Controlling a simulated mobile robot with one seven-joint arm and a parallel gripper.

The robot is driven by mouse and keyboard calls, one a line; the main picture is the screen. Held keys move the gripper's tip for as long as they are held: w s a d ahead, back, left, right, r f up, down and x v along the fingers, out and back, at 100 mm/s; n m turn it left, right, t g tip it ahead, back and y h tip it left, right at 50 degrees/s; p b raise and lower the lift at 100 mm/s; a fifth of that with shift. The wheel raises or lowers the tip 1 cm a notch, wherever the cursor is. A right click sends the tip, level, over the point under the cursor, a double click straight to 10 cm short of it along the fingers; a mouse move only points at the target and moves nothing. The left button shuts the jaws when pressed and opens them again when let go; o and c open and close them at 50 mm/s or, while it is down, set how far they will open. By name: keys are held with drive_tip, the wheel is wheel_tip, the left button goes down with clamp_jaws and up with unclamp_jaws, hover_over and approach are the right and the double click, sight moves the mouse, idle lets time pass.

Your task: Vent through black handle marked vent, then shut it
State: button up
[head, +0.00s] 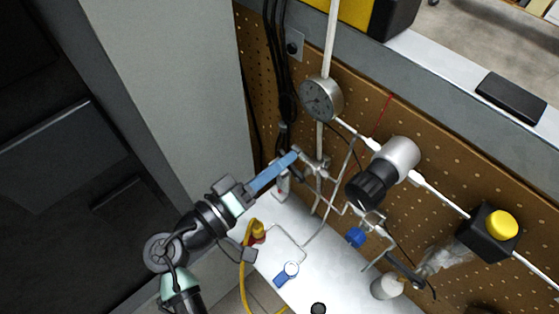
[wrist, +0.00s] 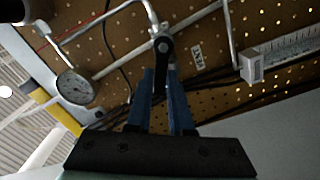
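A black lever handle (wrist: 163,58) hangs from a metal valve fitting (wrist: 160,32) in the wrist view. A small white label (wrist: 197,55) sits on the pegboard to its right; its lettering is too small to read surely. My gripper (wrist: 160,82) has its two blue fingers close together, one on each side of the handle, and looks shut on it. The handle's lower end is partly hidden between the fingers. In the head view my gripper (head: 294,156) reaches the tubing from the left, its tips at the valve fitting (head: 318,165); the handle is hard to make out there.
A pressure gauge (head: 321,98) is above the tips. Right are a black-and-silver regulator (head: 383,170), a blue knob (head: 355,237) and a yellow button (head: 502,225). Thin tubing crosses close by. A yellow-red fitting (head: 257,230) stands below my arm. A grey column (head: 190,90) stands left.

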clamp_jaws()
drive_tip(key=shift+w+a+f+n+p, duration=0.1)
drive_tip(key=shift+f+n+p, duration=0.25)
drive_tip(key=shift+n, duration=0.6)
drive_tip(key=shift+a+f+n+p, duration=0.1)
drive_tip(key=shift+f+n+p, duration=0.2)
drive_tip(key=shift+n, duration=0.7)
drive_tip(key=shift+w+f+n+p, duration=0.1)
drive_tip(key=shift+f+n+p, duration=0.25)
drive_tip(key=shift+n, duration=0.6)
drive_tip(key=o, duration=0.6)
unclamp_jaws()
drive_tip(key=shift+s+a, duration=0.1)
drive_tip(key=shift+s, duration=0.05)
drive_tip(key=b+v, duration=0.2)
drive_tip(key=v, duration=1)
drive_tip(key=shift+s+a+b, duration=0.25)
drive_tip(key=shift+b, duration=0.15)
